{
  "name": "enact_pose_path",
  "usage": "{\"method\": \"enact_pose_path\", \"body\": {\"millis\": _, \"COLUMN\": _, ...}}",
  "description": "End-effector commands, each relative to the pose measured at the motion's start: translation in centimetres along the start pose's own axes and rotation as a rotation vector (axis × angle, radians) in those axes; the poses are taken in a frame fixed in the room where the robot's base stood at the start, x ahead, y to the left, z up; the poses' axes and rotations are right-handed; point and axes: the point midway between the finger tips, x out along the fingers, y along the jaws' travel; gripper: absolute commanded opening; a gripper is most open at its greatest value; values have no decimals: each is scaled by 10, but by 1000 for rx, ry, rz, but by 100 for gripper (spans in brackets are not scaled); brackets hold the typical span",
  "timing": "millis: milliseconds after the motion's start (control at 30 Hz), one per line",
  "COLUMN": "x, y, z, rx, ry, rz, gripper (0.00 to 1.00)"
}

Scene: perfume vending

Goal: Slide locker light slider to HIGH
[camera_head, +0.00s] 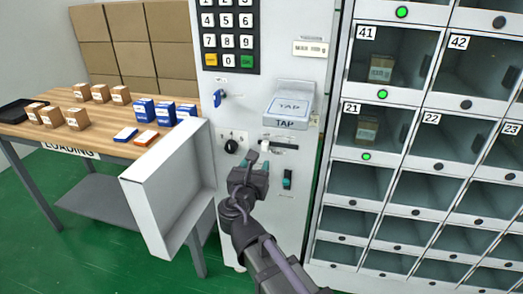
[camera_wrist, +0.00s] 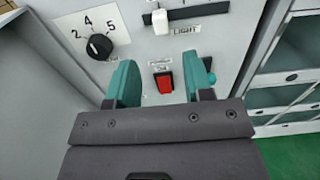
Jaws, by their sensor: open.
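The light slider is a white knob (camera_wrist: 160,21) on a dark horizontal slot (camera_wrist: 197,12), above a "LIGHT" label (camera_wrist: 185,29) in the wrist view. In the head view the slot (camera_head: 285,147) is on the grey panel, just above my gripper (camera_head: 259,163). In the wrist view my gripper (camera_wrist: 158,82) is open and empty. Its teal fingers are below the knob and apart from it. No HIGH marking is readable.
A red rocker switch (camera_wrist: 164,82) lies between the fingers in the wrist view. A black rotary dial (camera_wrist: 99,46) is left of the slider. The TAP reader (camera_head: 288,108) juts out above. An open white door (camera_head: 170,185) stands left; lockers (camera_head: 395,190) stand right.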

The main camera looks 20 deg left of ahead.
Motion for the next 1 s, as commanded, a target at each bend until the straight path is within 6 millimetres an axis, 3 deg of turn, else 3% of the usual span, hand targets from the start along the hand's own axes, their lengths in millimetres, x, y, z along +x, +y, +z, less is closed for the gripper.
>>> {"method": "enact_pose_path", "body": {"millis": 200, "x": 53, "y": 1, "z": 0, "rx": 3, "ry": 0, "rz": -5, "gripper": 47}}
{"method": "enact_pose_path", "body": {"millis": 400, "x": 89, "y": 0, "z": 0, "rx": 4, "ry": 0, "rz": -4, "gripper": 47}}
{"method": "enact_pose_path", "body": {"millis": 733, "x": 97, "y": -1, "z": 0, "rx": 4, "ry": 0, "rz": -3, "gripper": 47}}
{"method": "enact_pose_path", "body": {"millis": 1000, "x": 97, "y": -1, "z": 0, "rx": 4, "ry": 1, "rz": -3, "gripper": 22}}
